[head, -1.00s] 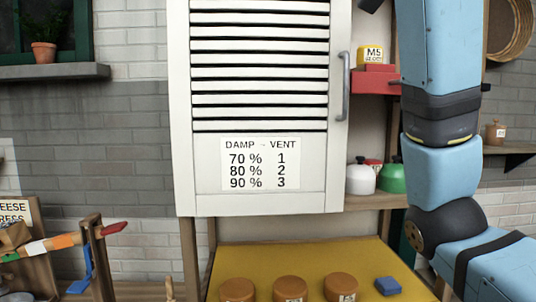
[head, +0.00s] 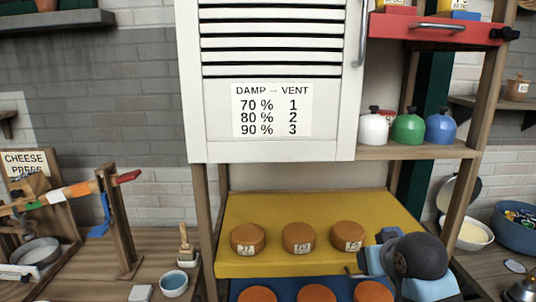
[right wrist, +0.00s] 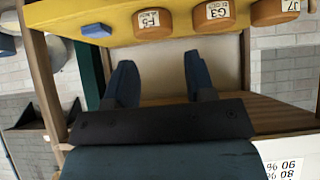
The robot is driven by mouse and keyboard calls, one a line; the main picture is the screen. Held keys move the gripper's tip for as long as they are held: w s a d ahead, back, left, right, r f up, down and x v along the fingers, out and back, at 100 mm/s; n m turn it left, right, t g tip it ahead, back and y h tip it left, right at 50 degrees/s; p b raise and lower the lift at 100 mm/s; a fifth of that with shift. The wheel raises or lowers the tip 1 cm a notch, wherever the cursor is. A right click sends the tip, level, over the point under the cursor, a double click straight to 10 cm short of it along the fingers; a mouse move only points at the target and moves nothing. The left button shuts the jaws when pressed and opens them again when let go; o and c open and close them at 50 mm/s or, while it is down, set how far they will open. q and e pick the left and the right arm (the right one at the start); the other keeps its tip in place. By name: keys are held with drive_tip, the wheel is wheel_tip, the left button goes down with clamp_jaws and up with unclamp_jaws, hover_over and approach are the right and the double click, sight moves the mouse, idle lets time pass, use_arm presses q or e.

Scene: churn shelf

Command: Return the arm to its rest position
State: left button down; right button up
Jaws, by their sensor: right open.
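My right arm (head: 415,258) is at the lower right of the head view, bent in front of the right end of the yellow shelf (head: 290,268). In the right wrist view my right gripper (right wrist: 160,65) is open, its two dark blue fingers apart with nothing between them. That view looks upside down, with the yellow shelf's edge (right wrist: 110,24) beyond the fingertips. My left gripper is out of view.
Three orange-brown cheeses (head: 299,237) and a blue block (head: 388,234) sit on the yellow shelf, near my arm. More cheeses (head: 317,293) are on the blue shelf below. A louvred white door (head: 270,110) hangs above. White, green (head: 408,128) and blue kettle-like vessels stand on the right shelf. A red drawer (head: 430,28) is above them.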

drive_tip(key=s+d+f+g, duration=0.2)
drive_tip(key=s+f+g, duration=0.1)
drive_tip(key=s+f, duration=1.2)
drive_tip(key=s+d+f+n+g, duration=0.1)
drive_tip(key=s+f, duration=0.2)
drive_tip(key=s, duration=0.5)
drive_tip(key=s+d+f+g, duration=0.1)
drive_tip(key=s+f+g, duration=0.15)
drive_tip(key=s, duration=0.65)
drive_tip(key=w+a+f+n+t+y+p, duration=0.1)
drive_tip(key=w+a+f+t+y+p, duration=0.1)
drive_tip(key=w+a+f+t+p, duration=0.4)
drive_tip(key=shift+w+a+f+t+y+p, duration=0.35)
drive_tip(key=shift+f+t+p, duration=0.3)
drive_tip(key=shift+t, duration=0.3)
